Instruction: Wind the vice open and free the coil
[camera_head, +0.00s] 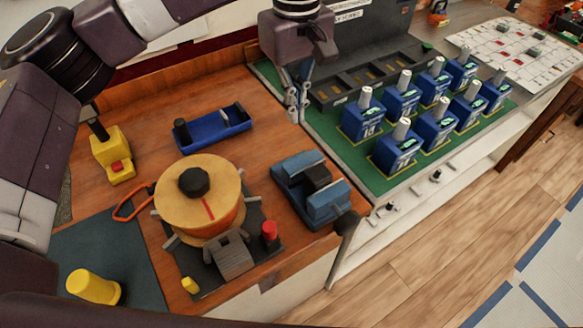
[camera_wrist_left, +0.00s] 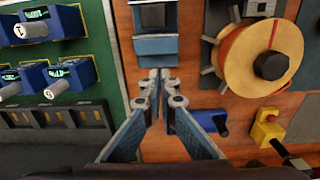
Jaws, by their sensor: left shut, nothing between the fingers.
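The blue vice (camera_head: 325,210) stands at the front right of the wooden bench, with its dark handle (camera_head: 346,223) at the bench edge. A dark block (camera_head: 317,177), perhaps the coil, sits between its jaws; I cannot tell how tightly. In the left wrist view the vice (camera_wrist_left: 156,48) is just beyond my fingertips, with the dark block (camera_wrist_left: 153,14) above. My left gripper (camera_head: 298,112) points down behind the vice, apart from it. Its fingers are together and empty, as the left wrist view also shows (camera_wrist_left: 160,76). My right gripper is not in view.
A tan drum (camera_head: 222,178) with a black knob stands left of the vice. A blue tray (camera_head: 218,130) and a yellow block with a red button (camera_head: 112,160) lie behind it. Several blue breakers (camera_head: 396,152) stand on the green mat (camera_head: 352,167) at right. Bare wood lies between tray and vice.

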